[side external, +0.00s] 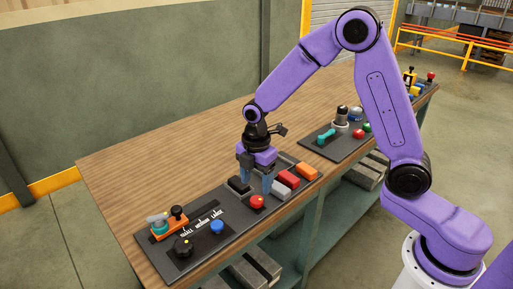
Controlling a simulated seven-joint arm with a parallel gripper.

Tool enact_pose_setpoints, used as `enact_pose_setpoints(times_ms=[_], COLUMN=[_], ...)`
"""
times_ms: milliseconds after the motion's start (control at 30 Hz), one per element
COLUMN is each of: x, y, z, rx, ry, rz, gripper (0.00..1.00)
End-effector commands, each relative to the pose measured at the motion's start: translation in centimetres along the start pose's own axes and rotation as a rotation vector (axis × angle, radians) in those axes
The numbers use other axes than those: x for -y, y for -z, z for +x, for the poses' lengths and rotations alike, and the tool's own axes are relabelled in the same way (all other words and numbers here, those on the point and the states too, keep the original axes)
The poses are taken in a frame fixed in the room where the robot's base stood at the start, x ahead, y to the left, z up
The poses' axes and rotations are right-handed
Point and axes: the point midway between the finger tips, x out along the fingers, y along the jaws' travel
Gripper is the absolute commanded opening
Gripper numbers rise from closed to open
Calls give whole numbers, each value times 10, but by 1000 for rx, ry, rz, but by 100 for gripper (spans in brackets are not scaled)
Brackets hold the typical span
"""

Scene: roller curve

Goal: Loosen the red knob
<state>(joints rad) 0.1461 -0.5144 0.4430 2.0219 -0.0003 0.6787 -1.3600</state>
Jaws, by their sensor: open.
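A round red knob (257,201) sits on the front edge of the dark near panel (218,236), right of a round blue knob (217,227). My gripper (256,183) points down over this panel, just above and behind the red knob in the picture. Its two bluish fingers are apart with nothing seen between them. The right finger is close to the red knob; I cannot tell whether they touch. The red knob's top is in plain view.
A black block (239,186) lies beside the left finger. Red (288,178) and orange (306,171) blocks are to the right. An orange-and-teal device (164,224) and a black dial (183,247) are at left. Another panel (338,142) stands behind. The wooden tabletop (135,185) is clear at left.

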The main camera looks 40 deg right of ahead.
Motion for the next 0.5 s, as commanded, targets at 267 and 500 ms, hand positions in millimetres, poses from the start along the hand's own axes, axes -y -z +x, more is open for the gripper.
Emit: enact_pose_setpoints(times_ms=[267, 500], x=[-1, -1], y=[0, 0], z=[-61, -96], rx=[-1, 0], ry=[-5, -2], rz=[1, 1], gripper=[64, 64])
